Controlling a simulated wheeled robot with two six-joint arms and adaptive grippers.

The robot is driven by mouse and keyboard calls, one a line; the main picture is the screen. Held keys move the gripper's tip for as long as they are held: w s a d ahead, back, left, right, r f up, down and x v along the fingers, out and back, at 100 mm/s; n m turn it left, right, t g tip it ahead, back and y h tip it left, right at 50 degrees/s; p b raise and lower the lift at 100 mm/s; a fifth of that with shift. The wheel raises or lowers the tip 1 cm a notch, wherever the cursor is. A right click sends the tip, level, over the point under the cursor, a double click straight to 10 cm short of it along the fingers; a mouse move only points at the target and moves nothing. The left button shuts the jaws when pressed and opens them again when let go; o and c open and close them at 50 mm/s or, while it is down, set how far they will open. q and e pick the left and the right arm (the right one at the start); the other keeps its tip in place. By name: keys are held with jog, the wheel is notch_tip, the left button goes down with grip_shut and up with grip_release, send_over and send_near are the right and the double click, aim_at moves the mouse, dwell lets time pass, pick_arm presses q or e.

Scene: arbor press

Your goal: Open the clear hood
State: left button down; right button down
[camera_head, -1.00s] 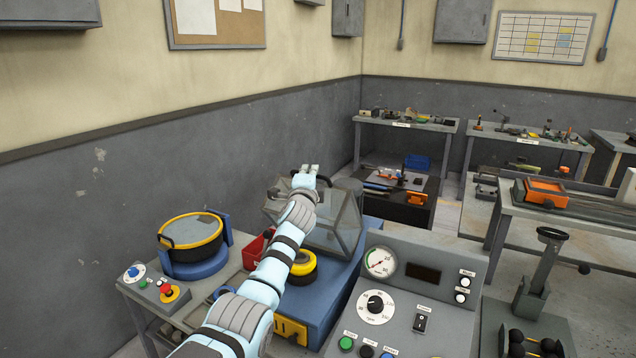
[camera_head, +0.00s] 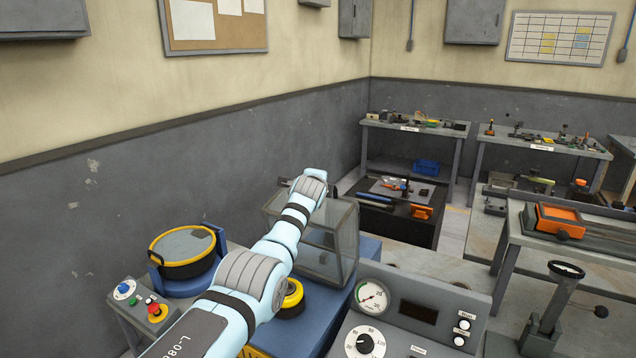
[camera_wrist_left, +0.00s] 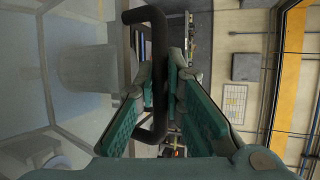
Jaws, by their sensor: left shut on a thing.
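The clear hood (camera_head: 338,237) is a see-through box with grey edges above the blue machine base (camera_head: 365,262) in the head view. It stands raised, with a squarish outline. Its clear panels fill the left of the left wrist view (camera_wrist_left: 70,75). The dark bar handle (camera_wrist_left: 158,40) runs up and down the middle of that view. My left gripper (camera_wrist_left: 161,78), with green fingers, is shut on the handle. In the head view my own wrist hides the fingers and most of the handle. My right gripper is in neither view.
A yellow-rimmed round pot (camera_head: 187,254) and a small button box (camera_head: 142,300) stand left of my arm. A yellow ring (camera_head: 292,300) lies below the hood. A control panel (camera_head: 410,315) is at the front right. A grey wall is behind.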

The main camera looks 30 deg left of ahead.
pick_arm(q)
jog(key=c, duration=1.7)
grip_release()
jog(key=shift+o, duration=0.2)
jog(key=shift+v, duration=3.7)
